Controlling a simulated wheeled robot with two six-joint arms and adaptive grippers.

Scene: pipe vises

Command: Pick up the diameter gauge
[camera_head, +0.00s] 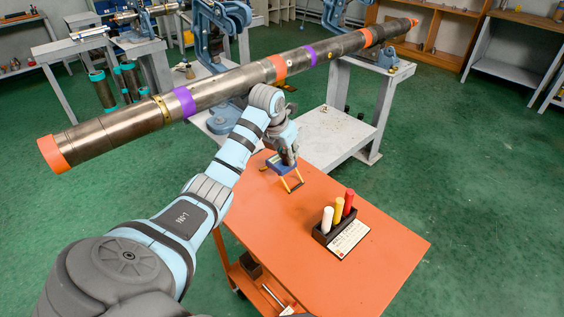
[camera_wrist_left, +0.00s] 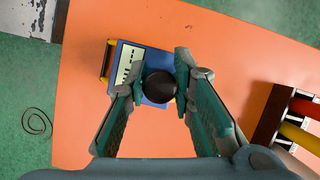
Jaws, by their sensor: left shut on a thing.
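The diameter gauge (camera_head: 283,167) is a small blue body with yellow-and-black legs, at the far end of the orange cart top. In the left wrist view the gauge (camera_wrist_left: 130,66) shows a pale scale plate and a round black knob. My left gripper (camera_head: 287,157) comes down on the gauge from above. In the left wrist view its fingers (camera_wrist_left: 161,88) are shut on the black knob from both sides. The gauge's legs are on or just above the cart top; I cannot tell which. My right gripper is in neither view.
A long pipe (camera_head: 225,88) with orange and purple bands runs across, above and behind my left arm. A dark holder (camera_head: 333,231) with white, yellow and red markers stands on the orange cart (camera_head: 385,262). A grey bench (camera_head: 340,135) stands behind.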

